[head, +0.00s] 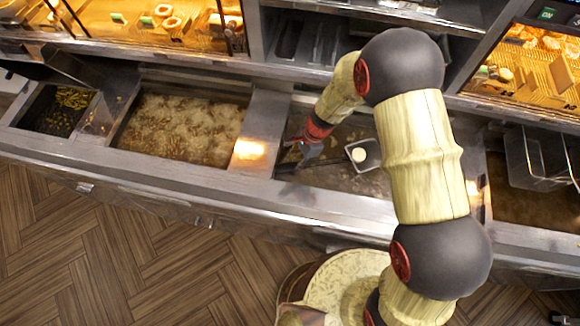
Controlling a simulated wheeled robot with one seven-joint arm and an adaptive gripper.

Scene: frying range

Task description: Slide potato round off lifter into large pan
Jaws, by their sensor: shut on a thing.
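My gripper (306,152) is over the middle steel basin in the head view, shut on a dark thin handle, which looks like the lifter's. The handle runs right toward a small dark, square head with a pale rim, seemingly the lifter (371,164). A pale potato round (358,154) lies on that head, toward its left side. I cannot tell its height above the basin. I cannot single out a large pan for sure; the shallow steel basin (335,180) below may be it. My arm hides the basin's right part.
A bubbling fryer vat (185,128) is left of the basin, with a steel divider (262,130) between. A dark bin of fried pieces (62,108) is at far left. A wire basket (528,160) hangs at right. Lit food cases (150,22) stand behind.

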